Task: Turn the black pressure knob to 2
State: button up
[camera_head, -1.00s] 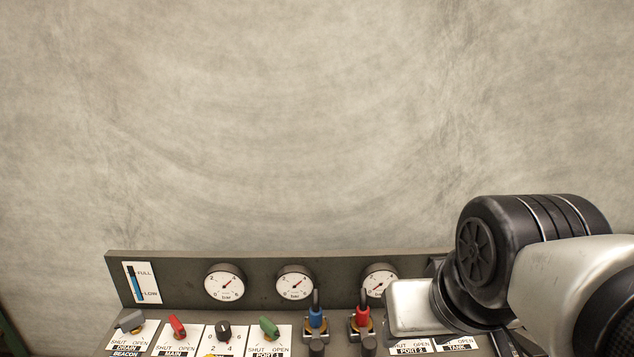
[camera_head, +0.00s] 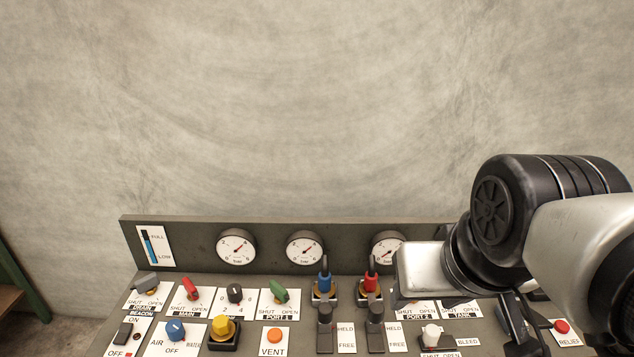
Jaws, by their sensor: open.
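The black pressure knob (camera_head: 235,294) sits on a white numbered plate in the upper row of the panel, between the red MAIN handle and the green PORT 1 handle. Its pointer direction is too small to read surely. My gripper (camera_head: 517,325) is at the lower right, partly hidden by my arm and far to the right of the knob. Its dark fingers look open and nothing shows between them. They are apart from the black knob.
The red handle (camera_head: 190,288) and green handle (camera_head: 278,291) flank the knob closely. A yellow knob (camera_head: 223,327) stands just in front. Blue (camera_head: 324,282) and red (camera_head: 371,281) connectors stand between knob and gripper. Gauges (camera_head: 236,246) line the back board.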

aim_at(234, 291)
jog(key=k+u, duration=0.2)
jog(key=u, duration=0.3)
jog(key=k+u, duration=0.15)
jog(key=u, duration=0.35)
jog(key=i+j+z, duration=0.4)
jog(key=i+j, duration=0.2)
jog(key=j, duration=0.15)
